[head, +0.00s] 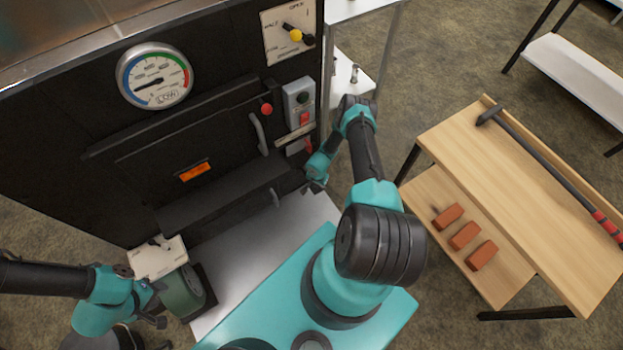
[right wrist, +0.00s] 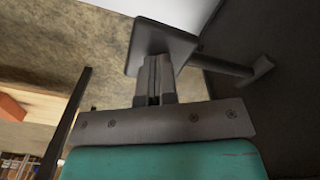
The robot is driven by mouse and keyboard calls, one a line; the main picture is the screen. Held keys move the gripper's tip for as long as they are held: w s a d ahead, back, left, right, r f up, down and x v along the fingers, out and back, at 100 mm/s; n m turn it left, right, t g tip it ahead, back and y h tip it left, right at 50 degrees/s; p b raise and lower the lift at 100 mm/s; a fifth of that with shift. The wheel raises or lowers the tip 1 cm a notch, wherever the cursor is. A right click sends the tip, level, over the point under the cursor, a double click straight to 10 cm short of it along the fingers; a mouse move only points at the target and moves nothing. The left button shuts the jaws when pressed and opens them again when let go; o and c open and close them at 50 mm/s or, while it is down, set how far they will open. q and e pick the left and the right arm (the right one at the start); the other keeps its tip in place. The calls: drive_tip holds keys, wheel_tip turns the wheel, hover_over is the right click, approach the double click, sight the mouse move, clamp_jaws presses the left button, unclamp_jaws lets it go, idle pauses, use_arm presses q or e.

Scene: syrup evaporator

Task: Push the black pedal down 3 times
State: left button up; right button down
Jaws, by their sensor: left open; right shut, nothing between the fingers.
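The black pedal (right wrist: 165,45) is a dark flat square plate on a dark bar in the right wrist view. The bar runs right to a dark panel. My right gripper (right wrist: 155,65) is shut and empty; its fingertips overlap the near part of the plate, and I cannot tell whether they touch it. In the head view my right gripper (head: 316,185) is beside the lower right of the black evaporator front (head: 130,190). I cannot make the pedal out clearly there. My left gripper (head: 158,302) is open at the lower left, near a green drum (head: 182,292).
The front carries a gauge (head: 155,76), a door handle (head: 259,134), a red-knobbed lever (head: 266,109) and a switch box (head: 299,105). A wooden bench (head: 500,150) with bricks (head: 464,235) and a long-handled hammer (head: 550,165) stands at right. Floor shows between bench and evaporator.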

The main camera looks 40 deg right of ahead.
drive_tip(key=shift+w+d+f, duration=0.1)
drive_tip(key=shift+w+f, duration=0.1)
drive_tip(key=shift+f, duration=1.2)
drive_tip(key=shift+w+f, duration=0.15)
drive_tip(key=shift+f, duration=1.2)
drive_tip(key=shift+s+r, duration=0.2)
drive_tip(key=shift+r, duration=1.15)
drive_tip(key=shift+s+r, duration=0.25)
drive_tip(key=shift+r, duration=1.15)
drive_tip(key=shift+s+r, duration=0.2)
drive_tip(key=shift+r, duration=1.15)
drive_tip(key=shift+f, duration=0.1)
drive_tip(key=shift+w+f, duration=0.25)
drive_tip(key=shift+f, duration=1.8)
drive_tip(key=shift+w+f, duration=0.2)
drive_tip(key=shift+f, duration=1.8)
drive_tip(key=shift+s+a+r, duration=0.1)
drive_tip(key=shift+s+r, duration=0.1)
drive_tip(key=shift+r, duration=1.2)
drive_tip(key=shift+s+a+r, duration=0.1)
drive_tip(key=shift+s+r, duration=0.15)
drive_tip(key=shift+r, duration=1.1)
drive_tip(key=shift+s+r, duration=0.2)
drive_tip(key=shift+r, duration=1.2)
